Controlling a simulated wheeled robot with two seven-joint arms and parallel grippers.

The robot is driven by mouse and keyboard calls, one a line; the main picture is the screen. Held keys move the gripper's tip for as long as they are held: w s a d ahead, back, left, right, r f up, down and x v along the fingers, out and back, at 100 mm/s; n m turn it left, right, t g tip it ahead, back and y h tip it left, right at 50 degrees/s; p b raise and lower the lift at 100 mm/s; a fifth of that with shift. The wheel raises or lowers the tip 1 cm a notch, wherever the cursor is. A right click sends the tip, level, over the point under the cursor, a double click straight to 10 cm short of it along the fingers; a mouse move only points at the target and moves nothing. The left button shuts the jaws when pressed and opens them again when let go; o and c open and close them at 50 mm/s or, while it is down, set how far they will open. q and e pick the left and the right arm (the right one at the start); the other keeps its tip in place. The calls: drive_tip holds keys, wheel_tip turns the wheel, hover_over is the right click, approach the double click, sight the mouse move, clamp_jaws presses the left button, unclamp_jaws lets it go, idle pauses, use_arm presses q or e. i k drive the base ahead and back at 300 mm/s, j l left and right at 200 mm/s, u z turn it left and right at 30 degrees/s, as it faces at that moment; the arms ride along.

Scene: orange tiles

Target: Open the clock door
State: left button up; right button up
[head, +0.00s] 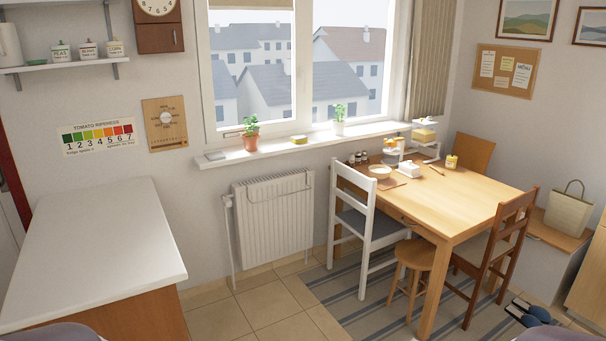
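A brown wooden wall clock (160,37) hangs at the top of the head view, left of the window. Its white dial with dark numerals shows in the upper part, and the top of the dial is cut off by the frame edge. The lower part is a wooden box front with a small light spot near its middle. The clock front looks flush, but I cannot tell clearly whether its door is open. Neither of my grippers is in view, so nothing is seen near the clock.
A white-topped counter (92,240) stands below the clock at left. A shelf (65,64) with jars is left of the clock. A radiator (273,218), wooden table (450,197) and white chair (362,220) stand to the right. Tiled floor (215,318) is clear beside the counter.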

sight(154, 38)
drive_tip(key=i+l, duration=0.1)
drive_tip(key=i, duration=0.4)
drive_tip(key=i+u, duration=0.1)
drive_tip(key=i, duration=0.4)
drive_tip(key=i+l, duration=0.2)
drive_tip(key=i, duration=0.25)
drive_tip(key=i+l, duration=0.1)
drive_tip(key=i, duration=0.4)
drive_tip(key=i+l+u, duration=0.1)
drive_tip(key=i, duration=0.4)
